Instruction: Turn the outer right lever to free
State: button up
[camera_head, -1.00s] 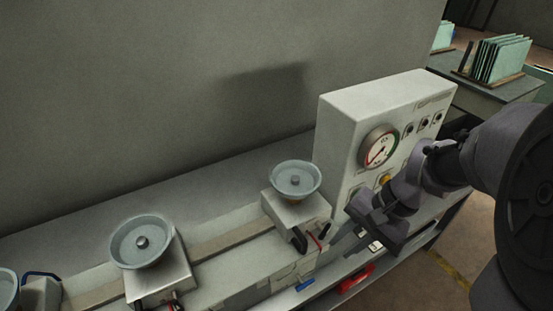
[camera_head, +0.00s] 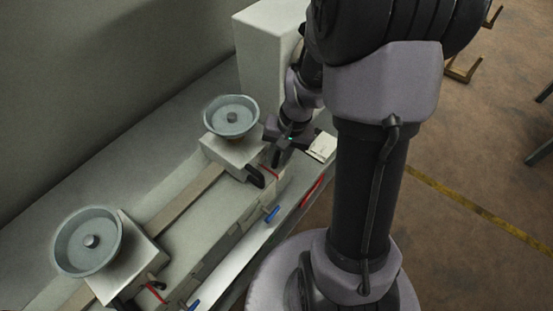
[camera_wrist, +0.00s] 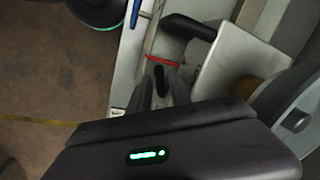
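The suction-cup block (camera_head: 222,151) nearest the gauge box carries a black lever (camera_head: 256,177) at its front. That lever also shows in the wrist view (camera_wrist: 188,27), reaching left from the block. A second small black lever (camera_wrist: 160,80) stands beside a red line (camera_wrist: 163,60). My gripper (camera_head: 276,158) is low over the right end of the rail. In the wrist view its fingers (camera_wrist: 161,92) stand apart on either side of the small black lever. I cannot tell whether they touch it. My arm and wrist hide part of this corner.
A grey suction cup (camera_head: 231,117) sits on the block. Another cup (camera_head: 88,242) stands lower left. Blue handles (camera_head: 272,214) and a red handle (camera_head: 311,191) lie along the front edge. The gauge box (camera_head: 262,50) is close behind my gripper.

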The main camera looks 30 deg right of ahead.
jog(key=shift+w+a+f, duration=0.1)
jog(key=shift+f, duration=0.5)
grip_shut()
